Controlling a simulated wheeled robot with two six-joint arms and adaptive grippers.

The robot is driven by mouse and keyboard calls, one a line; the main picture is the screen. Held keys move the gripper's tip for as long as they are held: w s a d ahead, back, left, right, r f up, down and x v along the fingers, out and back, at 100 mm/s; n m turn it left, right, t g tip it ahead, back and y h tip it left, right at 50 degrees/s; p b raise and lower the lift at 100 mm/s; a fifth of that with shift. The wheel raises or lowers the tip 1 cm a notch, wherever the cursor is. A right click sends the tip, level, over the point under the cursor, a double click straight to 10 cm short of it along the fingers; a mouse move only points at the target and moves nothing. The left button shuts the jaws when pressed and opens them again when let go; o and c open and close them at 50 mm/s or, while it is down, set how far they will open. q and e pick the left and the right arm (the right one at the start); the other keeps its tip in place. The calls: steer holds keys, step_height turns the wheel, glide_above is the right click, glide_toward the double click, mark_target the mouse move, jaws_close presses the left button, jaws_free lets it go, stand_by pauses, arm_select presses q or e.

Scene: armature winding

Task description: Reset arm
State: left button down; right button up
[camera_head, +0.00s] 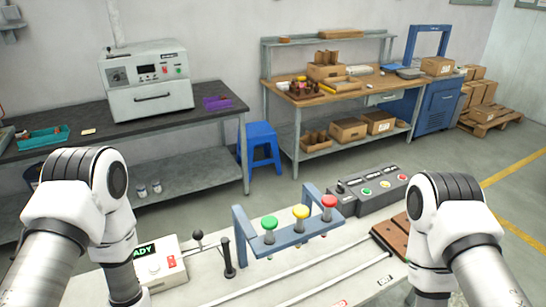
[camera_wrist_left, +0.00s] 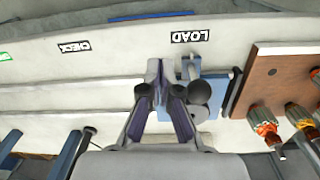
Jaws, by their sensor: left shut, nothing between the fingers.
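My left gripper (camera_wrist_left: 159,78) shows in the left wrist view with its dark fingers drawn together and nothing between them. It is above the white work surface, beside a blue fixture (camera_wrist_left: 216,92) with a grey round knob; I cannot tell whether they touch. In the head view my left arm (camera_head: 90,200) comes in from the left, but its gripper is hidden. My right arm (camera_head: 445,220) comes in from the right, with its gripper out of sight. A brown board (camera_wrist_left: 262,75) holds orange-and-copper wound parts (camera_wrist_left: 265,125); it also shows partly in the head view (camera_head: 388,236).
A blue stand (camera_head: 290,240) carries green, yellow and red buttons at bench centre. A grey control box (camera_head: 370,190) stands behind it. A white box (camera_head: 160,265) with a lit display and lever is at left. LOAD (camera_wrist_left: 190,36) and CHECK (camera_wrist_left: 74,47) labels mark the surface.

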arm_select(q)
steer(key=s+m, duration=0.3)
steer(key=s, duration=0.6)
step_height(320, 180, down, 15)
steer(key=b, duration=1.4)
steer(key=shift+s+r, duration=0.15)
steer(key=shift+s, duration=0.1)
